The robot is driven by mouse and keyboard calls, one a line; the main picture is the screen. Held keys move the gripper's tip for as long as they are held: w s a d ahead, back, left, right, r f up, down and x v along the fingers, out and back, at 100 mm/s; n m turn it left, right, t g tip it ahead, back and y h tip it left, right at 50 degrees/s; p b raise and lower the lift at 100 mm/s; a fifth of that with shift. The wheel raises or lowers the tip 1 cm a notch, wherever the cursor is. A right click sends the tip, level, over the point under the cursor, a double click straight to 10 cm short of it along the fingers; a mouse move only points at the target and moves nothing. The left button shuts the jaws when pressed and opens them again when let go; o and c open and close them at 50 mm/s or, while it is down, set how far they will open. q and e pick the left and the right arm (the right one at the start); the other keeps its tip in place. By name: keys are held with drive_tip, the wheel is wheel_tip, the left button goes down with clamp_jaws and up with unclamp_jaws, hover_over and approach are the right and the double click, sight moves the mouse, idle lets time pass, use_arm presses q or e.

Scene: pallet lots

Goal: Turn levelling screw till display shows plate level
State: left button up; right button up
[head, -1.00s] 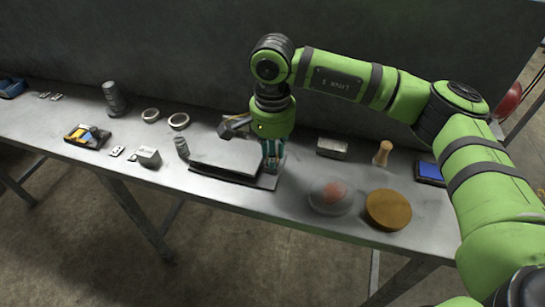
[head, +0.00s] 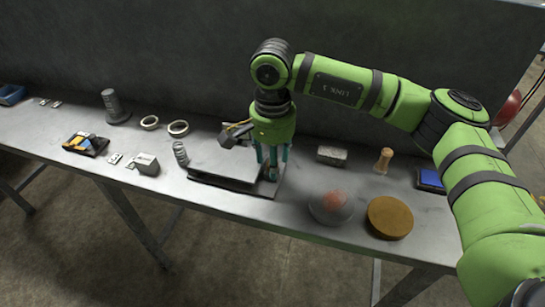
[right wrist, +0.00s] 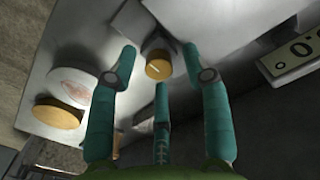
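The levelling screw shows in the right wrist view as a round brass-coloured knob (right wrist: 158,66) with a mark on its top. My right gripper (right wrist: 160,72) has its three teal fingers spread around the knob, with gaps visible beside it. In the head view my right gripper (head: 272,172) points down at the right end of the grey plate (head: 222,163), which lies on a dark base. My left gripper is not in view.
Right of the plate are a grey block (head: 332,155), wooden peg (head: 383,160), clear dome with red inside (head: 330,208) and brown disc (head: 389,217). Left are a coil (head: 180,153), small block (head: 147,164) and rings (head: 178,128). A wall stands behind the bench.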

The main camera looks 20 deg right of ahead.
drive_tip(key=shift+r, duration=0.4)
wheel_tip(320, 180, up, 11)
drive_tip(key=shift+r, duration=0.15)
idle(0.4)
